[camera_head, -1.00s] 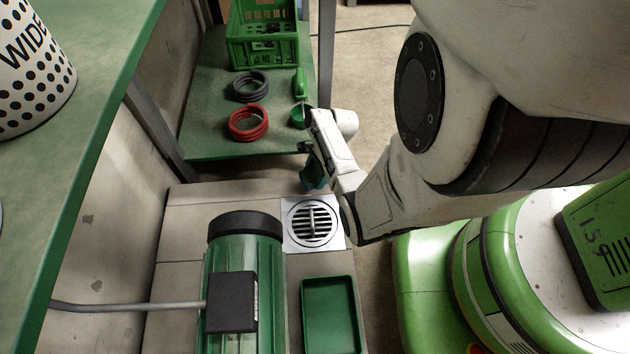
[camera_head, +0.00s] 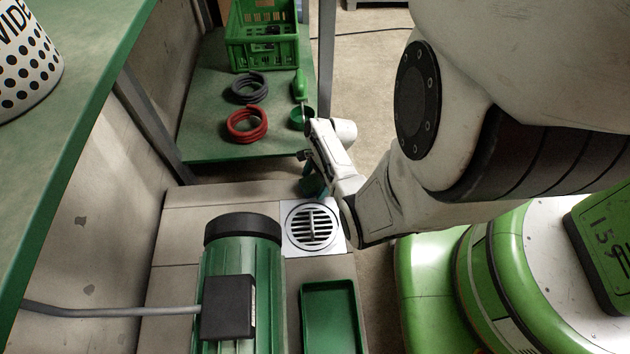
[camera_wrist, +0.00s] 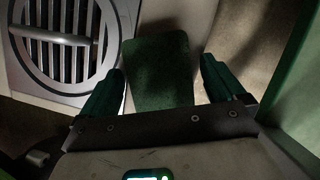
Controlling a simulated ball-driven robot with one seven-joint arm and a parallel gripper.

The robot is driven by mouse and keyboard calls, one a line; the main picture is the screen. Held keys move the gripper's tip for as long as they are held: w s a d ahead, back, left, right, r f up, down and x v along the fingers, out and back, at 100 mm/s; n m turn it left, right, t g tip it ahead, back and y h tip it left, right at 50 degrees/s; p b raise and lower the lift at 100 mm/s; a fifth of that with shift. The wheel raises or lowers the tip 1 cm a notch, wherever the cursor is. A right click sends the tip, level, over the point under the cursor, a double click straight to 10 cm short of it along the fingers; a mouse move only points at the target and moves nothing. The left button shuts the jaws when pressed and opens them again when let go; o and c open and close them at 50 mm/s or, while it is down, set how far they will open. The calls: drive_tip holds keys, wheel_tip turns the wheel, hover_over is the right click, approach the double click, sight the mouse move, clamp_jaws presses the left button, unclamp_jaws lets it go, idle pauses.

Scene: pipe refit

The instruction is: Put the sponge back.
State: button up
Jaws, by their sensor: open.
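A dark green, flat, rectangular pad, which looks like the sponge (camera_wrist: 160,88), shows in the wrist view on pale tile, right of the drain. In the head view I cannot make it out; my arm and gripper cover that spot. My gripper (camera_wrist: 163,68) is open, its two teal-green fingers on either side of the pad with gaps visible. Whether the pad is between the fingertips or below them I cannot tell. In the head view my gripper (camera_head: 314,180) is partly hidden behind my wrist, just beyond the drain.
The round floor drain (camera_head: 312,226) with a bar handle lies in front of my gripper. A green tray (camera_head: 329,316) and a green motor (camera_head: 243,270) are nearer. A green low table (camera_head: 205,130) holds a crate (camera_head: 263,45), a red hose coil (camera_head: 246,125) and a dark coil (camera_head: 249,88).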

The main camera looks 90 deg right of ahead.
drive_tip(key=p+v, duration=0.6)
drive_tip(key=v, duration=0.6)
drive_tip(key=shift+p, duration=0.3)
